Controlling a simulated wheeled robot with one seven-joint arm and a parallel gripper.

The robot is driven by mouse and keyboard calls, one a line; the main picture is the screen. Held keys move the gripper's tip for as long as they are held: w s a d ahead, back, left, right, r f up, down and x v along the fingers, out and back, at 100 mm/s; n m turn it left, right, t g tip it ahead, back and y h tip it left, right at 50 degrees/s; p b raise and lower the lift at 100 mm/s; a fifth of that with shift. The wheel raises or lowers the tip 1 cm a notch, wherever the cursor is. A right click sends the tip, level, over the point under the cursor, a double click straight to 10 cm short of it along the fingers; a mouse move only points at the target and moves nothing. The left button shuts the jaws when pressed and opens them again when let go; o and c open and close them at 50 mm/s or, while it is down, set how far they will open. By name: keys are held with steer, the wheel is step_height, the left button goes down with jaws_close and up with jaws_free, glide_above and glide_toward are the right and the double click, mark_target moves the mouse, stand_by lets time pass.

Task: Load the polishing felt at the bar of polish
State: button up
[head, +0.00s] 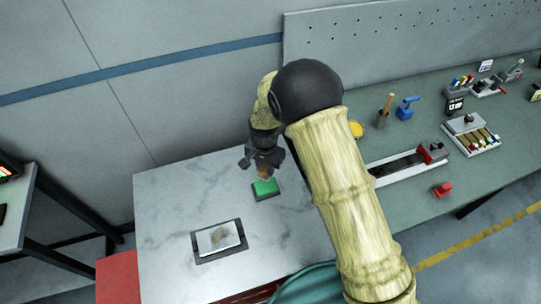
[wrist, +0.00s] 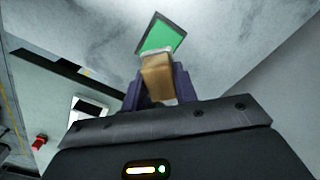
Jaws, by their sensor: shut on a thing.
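My gripper (head: 262,163) is shut on the polishing felt, a tan block with a pale felt face at its far end. The felt (wrist: 157,75) shows between the dark fingers in the wrist view. The bar of polish is a green block in a dark holder on the marbled table (head: 170,197). The bar (head: 265,188) lies just below the gripper in the head view, and its green top (wrist: 160,36) is just beyond the felt's pale end in the wrist view. I cannot tell whether the felt touches it.
A metal plate (head: 218,238) with a brownish smudge lies on a dark mat at the front of the marbled table. A green bench (head: 400,145) to the right holds a slotted rail, a red block (head: 442,190) and several tools. The left of the marbled table is clear.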

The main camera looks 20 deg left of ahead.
mark_target(265, 177)
steer(key=shift+w, duration=0.1)
steer(key=shift+s, duration=0.25)
steer(key=shift+w+f+b, duration=0.15)
steer(key=shift+f+b, duration=0.45)
steer(key=shift+f, duration=0.25)
step_height(265, 177, down, 2)
steer(key=shift+a+f+b, duration=0.1)
steer(key=shift+f+b, duration=0.15)
steer(key=shift+b, duration=0.55)
steer(key=shift+s+f+b, duration=0.2)
steer(key=shift+f+b, duration=0.2)
steer(key=shift+f, duration=0.2)
steer(key=shift+w+f, duration=0.2)
steer(key=shift+f, duration=0.1)
steer(key=shift+s+r, duration=0.1)
steer(key=shift+s, duration=0.05)
steer(key=shift+f+b, duration=0.5)
steer(key=shift+f, duration=0.15)
stand_by(0.3)
